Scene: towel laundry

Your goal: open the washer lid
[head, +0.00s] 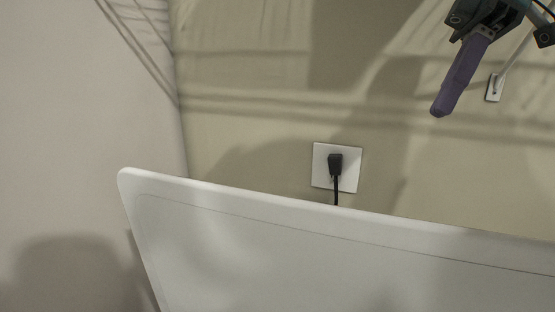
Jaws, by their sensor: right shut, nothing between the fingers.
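A large white panel with a rounded corner (300,245), which looks like the washer lid, fills the lower part of the head view. Its top edge slopes down to the right, and it appears raised in front of the wall. Its hinge and the washer body are out of view. My right gripper (439,112) is at the upper right, above the panel's edge and apart from it. Its purple fingers are shut together with nothing between them. My left gripper is not in view.
A beige wall (240,130) stands behind the panel, with a paler wall (80,130) at the left. A white outlet plate (320,165) with a black plug (335,163) and cord is just above the panel's edge. Another small fitting (494,88) is near my right gripper.

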